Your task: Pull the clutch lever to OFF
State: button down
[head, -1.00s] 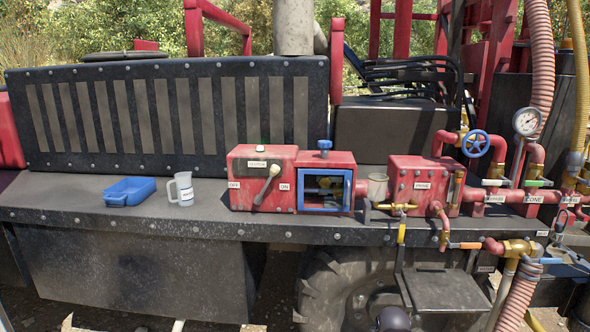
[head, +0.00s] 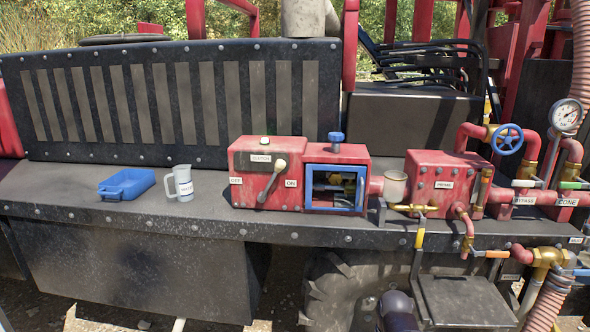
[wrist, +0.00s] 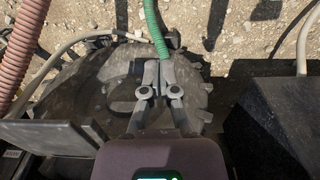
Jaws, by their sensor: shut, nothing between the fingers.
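The clutch lever (head: 271,184) is a grey lever with a pale round knob on the front of a red box (head: 247,156). It leans up and to the right. An OFF label (head: 236,181) is left of it and an ON label (head: 291,183) right of it. The knob is nearer the ON side. My gripper (wrist: 153,64) shows in the wrist view, shut and empty, pointing over a tyre and gravelly ground. It is away from the lever, which is not in the wrist view.
A blue-framed opening (head: 336,188) adjoins the box on the right. Red pipes and a pump box (head: 443,180) stand farther right. In the wrist view, a green hose (wrist: 154,28) passes near my fingertips.

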jog(key=shift+a, duration=0.2)
jog(key=w+a+r+m+t+y+p, duration=0.1)
jog(key=w+a+r+t+y+p, duration=0.1)
jog(key=w+a+r+y, duration=0.55)
jog(key=w+a+r+m+t+y+p, duration=0.1)
jog(key=w+a+r+t+y+p, duration=0.3)
jog(key=w+a, duration=0.6)
jog(key=w+d+r+m+t+y+p, duration=0.1)
jog(key=w+r+m+t+y, duration=0.4)
jog(key=w+r, duration=1.4)
jog(key=shift+w+d+r+m+t+p, duration=0.2)
jog(key=shift+d+m+t+p, duration=0.3)
jog(key=shift+m, duration=0.6)
jog(key=shift+a, duration=0.15)
